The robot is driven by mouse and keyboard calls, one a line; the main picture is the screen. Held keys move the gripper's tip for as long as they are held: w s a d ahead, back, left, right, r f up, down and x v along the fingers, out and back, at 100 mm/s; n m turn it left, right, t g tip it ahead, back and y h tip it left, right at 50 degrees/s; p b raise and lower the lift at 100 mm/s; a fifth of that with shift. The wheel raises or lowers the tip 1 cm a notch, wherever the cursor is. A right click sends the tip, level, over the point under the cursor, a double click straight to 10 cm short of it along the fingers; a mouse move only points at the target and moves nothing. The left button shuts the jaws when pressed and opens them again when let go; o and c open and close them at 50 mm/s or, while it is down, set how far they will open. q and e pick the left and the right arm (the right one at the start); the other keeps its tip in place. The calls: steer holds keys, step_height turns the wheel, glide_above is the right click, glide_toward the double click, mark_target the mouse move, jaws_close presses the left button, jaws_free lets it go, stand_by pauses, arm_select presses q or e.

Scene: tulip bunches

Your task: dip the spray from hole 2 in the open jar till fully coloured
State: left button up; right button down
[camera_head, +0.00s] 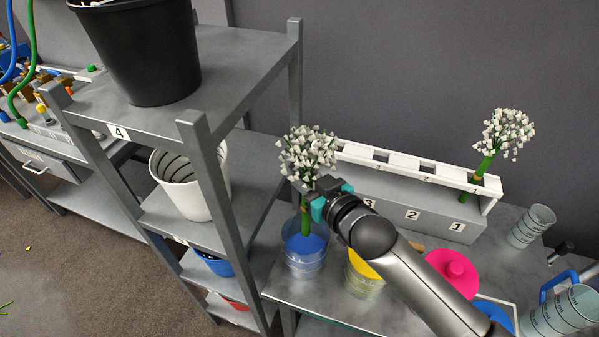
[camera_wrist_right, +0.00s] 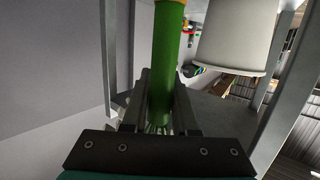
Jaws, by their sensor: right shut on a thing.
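My right gripper (camera_head: 319,200) is shut on the green stem of a white-flowered spray (camera_head: 308,157). The spray is upright, its flower heads above the fingers and still white. Its stem runs down into a clear open jar (camera_head: 304,262) with blue liquid. I cannot tell how deep the stem end is. In the right wrist view the green stem (camera_wrist_right: 168,55) lies between the fingers (camera_wrist_right: 160,105). The white rack (camera_head: 395,161) has holes 2 and 3 empty; another white spray (camera_head: 503,135) stands in hole 1. My left gripper is not in view.
A yellow jar (camera_head: 362,274) stands right of the blue one, partly behind my arm. A pink lid (camera_head: 452,268) and measuring cups (camera_head: 532,226) are further right. A grey shelf unit (camera_head: 205,150) with a black bucket (camera_head: 148,50) and a white bucket (camera_head: 190,185) stands close on the left.

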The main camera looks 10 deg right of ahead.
step_height(320, 180, down, 14)
steer(key=b, duration=0.9)
steer(key=shift+r, duration=0.25)
stand_by(6.2)
